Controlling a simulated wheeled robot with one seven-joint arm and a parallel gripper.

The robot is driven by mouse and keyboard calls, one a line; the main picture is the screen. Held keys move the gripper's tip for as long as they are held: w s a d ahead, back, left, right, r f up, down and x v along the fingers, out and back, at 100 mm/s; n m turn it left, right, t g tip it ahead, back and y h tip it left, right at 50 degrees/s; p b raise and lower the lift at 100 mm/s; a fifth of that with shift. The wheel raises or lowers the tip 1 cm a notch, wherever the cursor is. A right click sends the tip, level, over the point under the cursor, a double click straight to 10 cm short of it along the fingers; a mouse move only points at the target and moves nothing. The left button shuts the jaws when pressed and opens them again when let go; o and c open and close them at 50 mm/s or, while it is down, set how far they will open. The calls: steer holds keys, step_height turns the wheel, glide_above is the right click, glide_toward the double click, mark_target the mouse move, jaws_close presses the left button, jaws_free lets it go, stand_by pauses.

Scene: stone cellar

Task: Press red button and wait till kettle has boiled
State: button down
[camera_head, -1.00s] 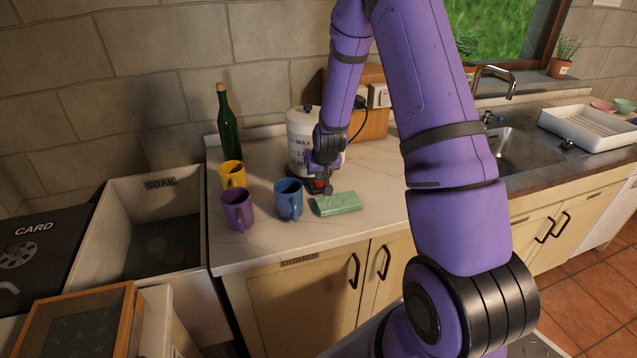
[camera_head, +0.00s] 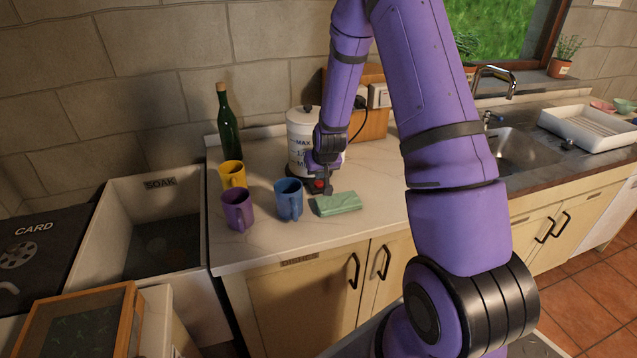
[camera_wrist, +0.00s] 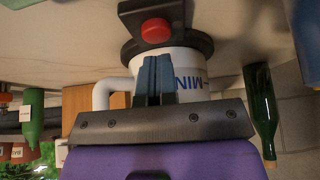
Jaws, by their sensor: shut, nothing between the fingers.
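The white kettle (camera_head: 301,130) with blue level marks stands upright on its black base on the counter, partly hidden by my arm. The red button (camera_head: 319,184) is on the front of that base. In the wrist view the red button (camera_wrist: 155,30) shows whole on the black base (camera_wrist: 188,36), with the kettle's white side (camera_wrist: 200,86) by it. My gripper (camera_head: 328,188) is just at the button, beside the kettle. In the wrist view my gripper (camera_wrist: 153,58) is shut and empty, its tips close to the button with a small gap in the picture. I cannot tell if they touch it.
Yellow (camera_head: 232,174), purple (camera_head: 237,209) and blue (camera_head: 288,200) mugs stand left of the base. A folded green cloth (camera_head: 336,204) lies right in front of it. A green bottle (camera_head: 229,125) stands at the back. A sink (camera_head: 520,145) is to the right.

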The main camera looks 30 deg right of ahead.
steer(key=shift+f, duration=0.95)
stand_by(0.3)
stand_by(0.3)
steer(key=shift+r, duration=3.5)
steer(key=shift+r, duration=0.1)
steer(key=s+a+r+n, duration=0.1)
steer(key=s+a+r, duration=0.25)
steer(key=r, duration=0.35)
steer(key=s+a+r+y, duration=0.1)
steer(key=s+a+r, duration=0.2)
steer(key=s+r, duration=0.3)
steer(key=s+a+r+n, duration=0.1)
steer(key=s+a+r, duration=0.2)
steer(key=r, duration=0.5)
steer(key=s+a+r, duration=0.2)
steer(key=s, duration=0.5)
steer(key=s+a+r, duration=0.1)
steer(key=s+r, duration=0.2)
steer(key=s, duration=0.4)
steer(key=s+a+r+n, duration=0.1)
steer(key=s+a+r, duration=0.1)
steer(key=s, duration=0.5)
steer(key=shift+s+a+r+y, duration=0.2)
steer(key=shift+a+r+y, duration=0.15)
steer(key=shift+r, duration=0.2)
